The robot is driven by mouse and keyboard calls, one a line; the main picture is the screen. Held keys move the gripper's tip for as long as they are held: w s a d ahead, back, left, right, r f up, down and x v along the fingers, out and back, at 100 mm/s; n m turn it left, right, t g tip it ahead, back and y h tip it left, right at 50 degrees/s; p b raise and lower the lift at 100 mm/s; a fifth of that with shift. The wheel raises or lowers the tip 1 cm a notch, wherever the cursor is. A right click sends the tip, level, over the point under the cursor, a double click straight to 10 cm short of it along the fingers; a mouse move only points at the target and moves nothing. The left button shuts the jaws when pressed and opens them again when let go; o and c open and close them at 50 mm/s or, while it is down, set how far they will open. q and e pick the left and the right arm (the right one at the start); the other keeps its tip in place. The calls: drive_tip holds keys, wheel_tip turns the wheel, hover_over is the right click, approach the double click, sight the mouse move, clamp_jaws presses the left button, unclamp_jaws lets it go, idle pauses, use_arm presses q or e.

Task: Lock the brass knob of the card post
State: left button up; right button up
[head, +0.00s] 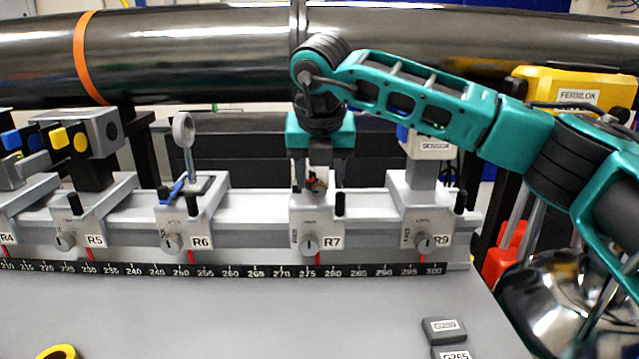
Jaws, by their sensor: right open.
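My right gripper (316,181) points straight down over the carriage labelled R7 (322,208) on the rail. Its jaws are open, around or just in front of a small dark and red part at the top of that carriage; I cannot tell if they touch it. The gripper hides most of whatever stands on R7, so the card post is not clearly seen. No brass-coloured knob can be made out. A round grey knob (309,246) with a dark slot is on R7's front face. My left gripper is not in view.
Carriage R6 (201,214) with a ring on a post (184,133) stands left of R7, and R9 (423,208) stands right. A large dark pipe (200,50) runs behind. Small labelled blocks (444,329) lie on the grey table, mostly clear in front.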

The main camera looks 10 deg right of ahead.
sight(319, 186)
drive_tip(key=shift+x, duration=1.05)
